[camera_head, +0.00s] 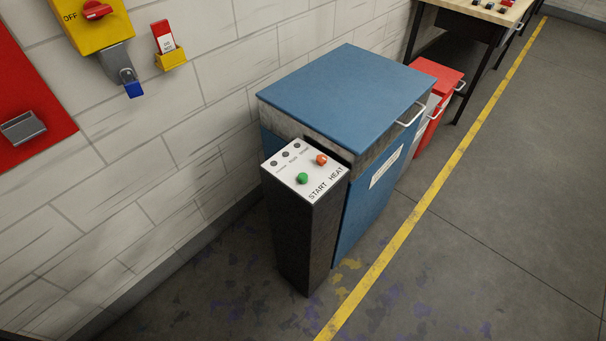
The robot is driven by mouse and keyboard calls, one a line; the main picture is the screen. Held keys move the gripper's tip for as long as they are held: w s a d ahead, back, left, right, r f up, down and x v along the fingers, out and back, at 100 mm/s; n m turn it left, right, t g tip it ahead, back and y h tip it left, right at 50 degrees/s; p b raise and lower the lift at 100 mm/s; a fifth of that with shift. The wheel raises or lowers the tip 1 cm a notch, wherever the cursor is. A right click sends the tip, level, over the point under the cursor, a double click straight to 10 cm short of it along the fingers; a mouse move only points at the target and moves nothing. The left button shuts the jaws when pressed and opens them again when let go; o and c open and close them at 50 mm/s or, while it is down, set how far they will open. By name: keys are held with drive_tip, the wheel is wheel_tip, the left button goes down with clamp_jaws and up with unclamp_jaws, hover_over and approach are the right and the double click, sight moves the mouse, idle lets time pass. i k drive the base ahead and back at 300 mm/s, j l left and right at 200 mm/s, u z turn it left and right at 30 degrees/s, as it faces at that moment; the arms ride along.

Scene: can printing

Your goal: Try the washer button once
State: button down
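A blue box-shaped machine (345,88) with a flat closed lid and a pale handle stands against the wall in the middle of the head view. It may be the washer; its front label (385,168) is too small to read. A dark pedestal (305,235) stands at its near end. Several small dark round spots line the panel's far left edge. My gripper is not in view.
A yellow switch box (88,22) with a red knob and a blue padlock (133,88) hang on the wall, beside a red board (28,105). A red cabinet (438,82) and a table (490,12) stand beyond the machine. Floor right of the yellow line (440,185) is clear.

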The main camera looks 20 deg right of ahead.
sight(302, 177)
drive_tip(key=i+j, duration=0.15)
drive_tip(key=j, duration=0.2)
drive_tip(key=i+j, duration=0.15)
drive_tip(key=j, duration=0.2)
drive_tip(key=i+j, duration=0.1)
drive_tip(key=j, duration=0.3)
drive_tip(key=i+j, duration=0.15)
drive_tip(key=j, duration=0.2)
drive_tip(key=i+j, duration=0.15)
drive_tip(key=j, duration=0.2)
drive_tip(key=z, duration=1.35)
